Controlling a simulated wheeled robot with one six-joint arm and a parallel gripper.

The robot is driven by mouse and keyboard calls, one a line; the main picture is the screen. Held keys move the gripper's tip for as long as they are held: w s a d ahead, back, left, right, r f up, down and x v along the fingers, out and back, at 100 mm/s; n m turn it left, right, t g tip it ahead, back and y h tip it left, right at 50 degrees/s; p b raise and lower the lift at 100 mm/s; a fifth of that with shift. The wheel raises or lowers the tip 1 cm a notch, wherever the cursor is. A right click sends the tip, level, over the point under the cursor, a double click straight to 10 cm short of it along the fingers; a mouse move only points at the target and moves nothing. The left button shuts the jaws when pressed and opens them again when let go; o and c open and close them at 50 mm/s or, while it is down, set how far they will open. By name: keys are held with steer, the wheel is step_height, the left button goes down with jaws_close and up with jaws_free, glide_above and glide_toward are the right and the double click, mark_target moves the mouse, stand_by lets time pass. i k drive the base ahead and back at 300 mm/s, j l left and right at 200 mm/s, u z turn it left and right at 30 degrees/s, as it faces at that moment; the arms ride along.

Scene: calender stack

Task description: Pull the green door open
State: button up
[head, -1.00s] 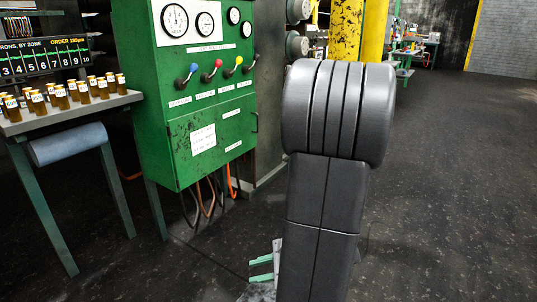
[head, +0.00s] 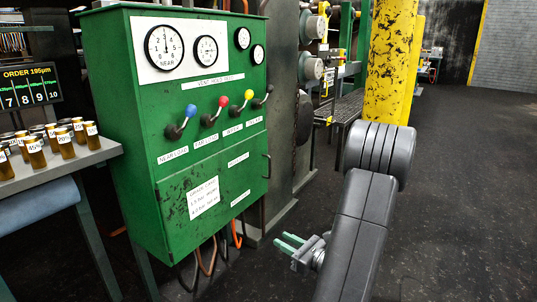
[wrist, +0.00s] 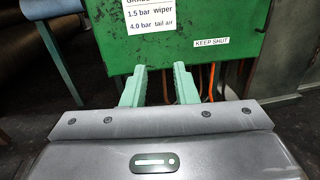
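The green door (head: 222,180) is the lower front panel of a green cabinet. It looks shut. It bears a white card and several small labels, and a thin dark handle (head: 268,166) stands at its right edge. My gripper (head: 283,242) is low, below and to the right of the door in the head view. Its two green fingers (wrist: 159,78) are apart with nothing between them, pointing at the cabinet's lower edge.
Gauges and levers with coloured knobs (head: 221,105) are on the cabinet above the door. Cables (head: 211,257) hang beneath it. A bench (head: 60,172) with several brown jars stands at left. A yellow post (head: 392,65) stands behind my arm. The floor (head: 470,190) at right is clear.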

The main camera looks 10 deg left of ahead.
mark_target(196, 200)
steer(key=i+j, duration=0.1)
steer(key=i, duration=0.35)
steer(key=i+j+z, duration=0.1)
steer(key=i, duration=0.35)
steer(key=i+j, duration=0.2)
steer(key=i, duration=0.25)
